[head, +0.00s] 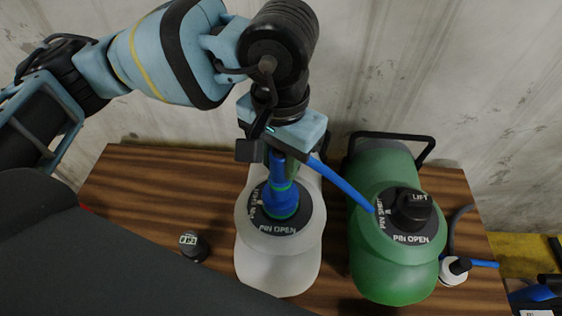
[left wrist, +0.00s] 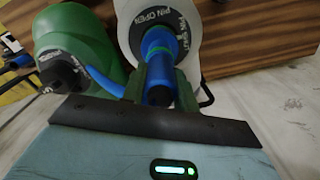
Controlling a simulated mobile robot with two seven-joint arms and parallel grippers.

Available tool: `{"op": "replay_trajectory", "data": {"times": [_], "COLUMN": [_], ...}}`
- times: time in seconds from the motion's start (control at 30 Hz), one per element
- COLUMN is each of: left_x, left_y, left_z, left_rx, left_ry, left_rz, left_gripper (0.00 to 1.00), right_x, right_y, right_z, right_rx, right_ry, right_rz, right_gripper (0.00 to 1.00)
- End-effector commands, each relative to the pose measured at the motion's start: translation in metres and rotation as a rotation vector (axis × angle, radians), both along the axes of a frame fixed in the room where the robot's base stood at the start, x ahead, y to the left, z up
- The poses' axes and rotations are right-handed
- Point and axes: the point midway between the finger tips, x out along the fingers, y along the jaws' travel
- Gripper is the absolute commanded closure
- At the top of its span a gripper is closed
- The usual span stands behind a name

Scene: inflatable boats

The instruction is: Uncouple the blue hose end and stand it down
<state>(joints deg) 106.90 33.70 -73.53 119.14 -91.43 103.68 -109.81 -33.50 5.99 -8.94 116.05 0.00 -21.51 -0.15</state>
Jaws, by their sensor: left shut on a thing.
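The blue hose end (head: 282,196) stands upright on the collar of the white container (head: 276,262). It appears seated in the black ring marked "PIN OPEN" (head: 279,228). A blue hose (head: 342,184) runs from its upper part to the right, past the green container. My left gripper (head: 277,157) is above the white container, shut on the upper part of the hose end. In the left wrist view the green fingers (left wrist: 157,84) lie on both sides of the blue hose end (left wrist: 159,48). My right gripper is not identifiable in these views.
A green container (head: 397,268) with a black "LIFT" knob (head: 411,208) stands just right of the white one. A small black labelled cap (head: 193,247) is on the wooden table (head: 140,195). A small white item with a black top (head: 454,270) sits at the right. The table's left part is mostly clear.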

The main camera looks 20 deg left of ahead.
Motion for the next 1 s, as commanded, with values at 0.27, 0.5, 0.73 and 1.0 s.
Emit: {"op": "replay_trajectory", "data": {"times": [0.27,0.5,0.73,1.0], "left_x": [0.000,0.000,0.000,0.000], "left_y": [0.000,0.000,0.000,0.000], "left_z": [0.007,0.011,0.014,0.014], "left_rx": [-0.002,-0.002,-0.002,0.000], "left_ry": [-0.003,-0.003,-0.003,-0.002], "left_rz": [0.000,0.000,0.000,0.000], "left_gripper": [0.96,0.96,0.96,0.96], "right_x": [0.001,0.001,0.001,0.001], "right_y": [0.000,0.000,-0.001,-0.001], "right_z": [0.002,0.003,0.002,0.002], "right_rx": [0.000,-0.001,-0.002,-0.002], "right_ry": [-0.002,-0.003,-0.001,0.000], "right_rz": [0.001,0.001,0.001,0.001], "right_gripper": [0.45,0.45,0.45,0.45]}}
